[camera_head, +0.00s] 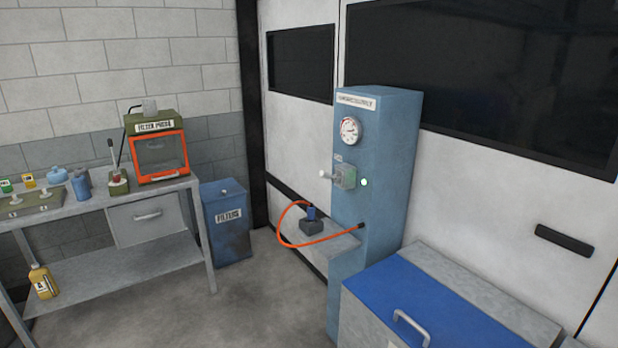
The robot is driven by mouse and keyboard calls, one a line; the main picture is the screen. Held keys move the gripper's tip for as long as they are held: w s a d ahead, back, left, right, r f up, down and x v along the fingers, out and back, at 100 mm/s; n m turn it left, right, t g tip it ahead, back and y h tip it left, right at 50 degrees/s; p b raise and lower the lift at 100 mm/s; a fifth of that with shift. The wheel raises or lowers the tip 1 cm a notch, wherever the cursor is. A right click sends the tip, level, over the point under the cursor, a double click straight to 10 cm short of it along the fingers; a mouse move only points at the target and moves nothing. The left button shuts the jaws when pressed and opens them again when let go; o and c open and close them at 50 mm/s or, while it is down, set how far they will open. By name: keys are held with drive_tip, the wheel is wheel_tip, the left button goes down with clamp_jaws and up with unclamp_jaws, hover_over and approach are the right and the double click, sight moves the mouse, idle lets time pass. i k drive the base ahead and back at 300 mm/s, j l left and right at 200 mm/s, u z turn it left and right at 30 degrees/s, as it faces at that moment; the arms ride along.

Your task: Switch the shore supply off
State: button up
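The shore supply looks to be the tall blue cabinet (393,160) against the white wall, right of centre; its top label is too small to read surely. A round white gauge (350,130) sits near its top. Below it is a grey-green switch box (345,176) with a pale-knobbed lever (326,174) sticking out to the left. A small green light (364,183) glows right of the box. An orange hose or cable (296,243) loops from the cabinet's lower side to a dark blue plug-like piece on a small shelf. My gripper is not in view.
A blue-topped chest (440,290) with a handle stands in front, right of the cabinet. A blue FILTERS bin (227,232) stands in the corner. A grey workbench (120,250) on the left carries an orange-framed filter press (158,150). The floor (245,300) between is clear.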

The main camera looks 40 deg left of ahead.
sight(323, 174)
drive_tip(key=u, duration=1.45)
